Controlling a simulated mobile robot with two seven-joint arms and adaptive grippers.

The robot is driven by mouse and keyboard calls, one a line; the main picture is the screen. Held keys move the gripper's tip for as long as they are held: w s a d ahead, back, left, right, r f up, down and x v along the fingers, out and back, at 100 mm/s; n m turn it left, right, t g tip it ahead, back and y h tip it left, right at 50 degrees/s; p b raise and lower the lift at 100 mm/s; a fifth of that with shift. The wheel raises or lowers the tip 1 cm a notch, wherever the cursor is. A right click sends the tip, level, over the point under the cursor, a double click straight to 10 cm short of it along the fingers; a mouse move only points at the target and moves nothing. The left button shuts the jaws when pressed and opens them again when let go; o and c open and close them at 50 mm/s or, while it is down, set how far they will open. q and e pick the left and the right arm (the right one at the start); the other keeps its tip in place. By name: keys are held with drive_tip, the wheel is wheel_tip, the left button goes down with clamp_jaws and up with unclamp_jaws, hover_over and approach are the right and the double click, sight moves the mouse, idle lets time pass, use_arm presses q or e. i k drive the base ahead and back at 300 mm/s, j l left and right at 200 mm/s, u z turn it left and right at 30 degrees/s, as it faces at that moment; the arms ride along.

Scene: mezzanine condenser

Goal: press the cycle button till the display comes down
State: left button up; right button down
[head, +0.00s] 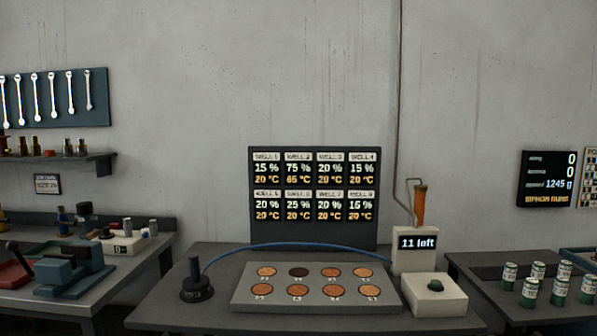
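A pale box on the right of the middle table carries a dark green round button (435,285) on its top. Behind it stands a pale upright unit with a small display (418,243) reading "11 left". A larger dark display panel (314,197) stands at the back of the table, with percentages and temperatures for several wells. Neither of my grippers is in the head view.
A grey block (315,299) with several copper-coloured round wells lies in front of the panel; one well is dark. A black handled tool (195,283) stands to its left, and a blue hose (300,246) arches behind the block. Side benches hold tools at left and cans (530,293) at right.

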sight(435, 284)
drive_tip(key=i+z, duration=0.2)
drive_tip(key=i, duration=0.4)
drive_tip(key=i+z, duration=0.25)
drive_tip(key=i, duration=0.4)
drive_tip(key=i+j+z, duration=0.2)
drive_tip(key=i, duration=0.4)
